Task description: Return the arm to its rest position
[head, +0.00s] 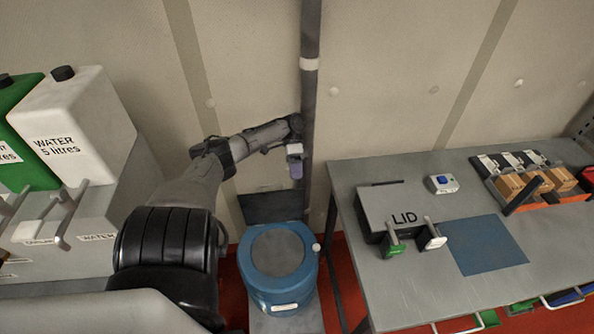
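My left arm reaches up and away from the lower left, over the floor between the shelf and the table. Its gripper (296,171) hangs pointing down in front of a dark vertical post, above and behind the blue round drum. It is small in the picture, and I cannot tell whether its fingers are open or shut. A pale purple part shows at its tip; I cannot tell whether it is a finger or a held thing. My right gripper is not in view.
A blue drum (254,280) stands below the gripper. A dark post (310,100) rises behind it. At left, a white water can (75,125) and a green can (28,165) stand near handles. The grey table (400,290) at right bears a LID box (385,203), blue mat (485,244) and orange tray (556,199).

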